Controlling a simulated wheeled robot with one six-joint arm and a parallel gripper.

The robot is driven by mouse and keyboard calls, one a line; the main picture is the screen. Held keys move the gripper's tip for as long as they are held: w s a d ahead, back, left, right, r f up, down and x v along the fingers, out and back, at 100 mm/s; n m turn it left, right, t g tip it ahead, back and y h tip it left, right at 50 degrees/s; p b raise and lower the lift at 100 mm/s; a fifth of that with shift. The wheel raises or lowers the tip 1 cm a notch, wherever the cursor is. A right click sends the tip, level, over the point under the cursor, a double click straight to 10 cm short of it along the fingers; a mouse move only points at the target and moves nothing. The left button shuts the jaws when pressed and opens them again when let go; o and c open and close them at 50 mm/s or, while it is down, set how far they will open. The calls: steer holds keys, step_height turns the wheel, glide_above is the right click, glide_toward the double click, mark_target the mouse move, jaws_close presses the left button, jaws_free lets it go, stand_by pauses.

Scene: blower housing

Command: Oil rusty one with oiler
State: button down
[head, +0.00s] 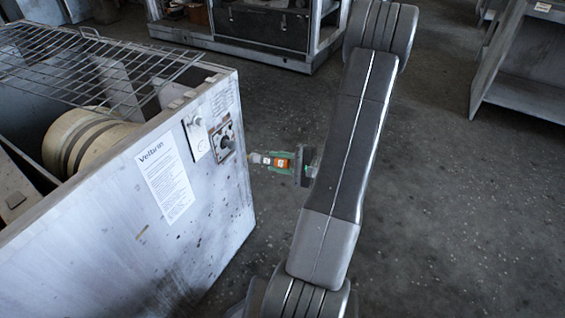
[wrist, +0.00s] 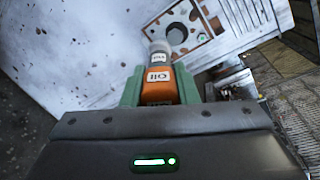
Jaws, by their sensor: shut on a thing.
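My gripper (head: 288,164) is shut on the oiler (head: 279,162), an orange bottle with a pale nozzle. In the wrist view the oiler (wrist: 158,82) carries an "Oil" label, between the green fingers of my gripper (wrist: 160,90). It points at the housing's front panel. A rust-spotted plate (head: 217,133) with a dark round part is on that panel, just left of the nozzle. In the wrist view a rust-spotted plate (wrist: 205,24) with a dark round opening lies beyond the nozzle tip. A gap shows between nozzle and panel in the head view.
The pale blower housing (head: 215,215) fills the left, with a wire grille (head: 85,60) and a cream drum (head: 85,138) inside. Open floor lies right of my arm.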

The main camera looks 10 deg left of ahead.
steer(key=w+a+r+m+t+y+b, duration=0.1)
steer(key=w+a+r+t+b, duration=0.1)
steer(key=w+a+r, duration=0.1)
steer(key=shift+w+a+r+m+t, duration=0.3)
steer(key=shift+w+a+t, duration=0.1)
steer(key=shift+w+a, duration=0.5)
steer(key=shift+w+a+b, duration=0.1)
steer(key=shift+a+b, duration=0.2)
steer(key=shift+b, duration=0.3)
stand_by(0.8)
steer(key=shift+a, duration=0.15)
steer(key=shift+b, duration=0.3)
stand_by(1.0)
